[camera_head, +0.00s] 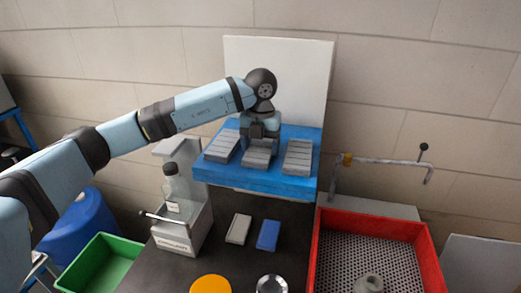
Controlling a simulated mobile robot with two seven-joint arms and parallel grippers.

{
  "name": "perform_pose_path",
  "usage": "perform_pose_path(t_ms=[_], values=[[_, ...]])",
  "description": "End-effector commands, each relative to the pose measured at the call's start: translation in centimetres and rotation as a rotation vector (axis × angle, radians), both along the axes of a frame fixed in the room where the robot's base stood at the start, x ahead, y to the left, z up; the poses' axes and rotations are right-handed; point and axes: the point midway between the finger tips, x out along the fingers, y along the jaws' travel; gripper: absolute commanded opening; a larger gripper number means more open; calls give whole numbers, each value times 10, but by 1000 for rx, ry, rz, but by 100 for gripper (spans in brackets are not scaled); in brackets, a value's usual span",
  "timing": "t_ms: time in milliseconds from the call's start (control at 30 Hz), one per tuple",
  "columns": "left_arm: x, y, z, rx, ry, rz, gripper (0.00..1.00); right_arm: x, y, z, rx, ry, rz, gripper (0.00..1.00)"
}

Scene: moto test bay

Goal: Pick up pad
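Three grey ribbed pads lie on a raised blue stand (285,183): a left one (221,148), a middle one (257,159) and a right one (298,157). My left arm comes in from the left, and my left gripper (258,143) points down right over the middle pad. It covers the pad's far end. I cannot tell whether the fingers touch or grip this pad, or how wide they are. A light grey block (239,229) and a blue block (268,235) lie on the dark table in front. My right gripper is not in view.
A white panel (300,85) stands behind the stand. A bottle (178,190) sits in a grey holder (184,236) to the left. A red-rimmed tray (427,243) with a perforated base and a metal tap (390,163) are on the right. A green bin (100,262) is lower left.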

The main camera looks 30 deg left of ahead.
Motion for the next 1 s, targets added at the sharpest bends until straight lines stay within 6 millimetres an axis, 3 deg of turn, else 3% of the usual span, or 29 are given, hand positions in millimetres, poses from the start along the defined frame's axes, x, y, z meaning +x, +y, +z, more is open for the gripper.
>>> perform_pose_path(t_ms=[33, 100, 367, 567, 767, 1000], values=[[0, 0, 0, 0, 0, 0, 59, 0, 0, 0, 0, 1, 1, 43], [0, 0, 0, 0, 0, 0, 49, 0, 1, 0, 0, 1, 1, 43], [0, 0, 1, 0, 0, 0, 49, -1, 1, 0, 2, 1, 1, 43], [1, 0, 12, 0, -3, 0, 49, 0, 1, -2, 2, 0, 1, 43], [1, 0, 48, -1, -5, 0, 49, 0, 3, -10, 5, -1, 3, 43], [0, -1, 123, 0, -6, -1, 49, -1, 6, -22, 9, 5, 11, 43]])
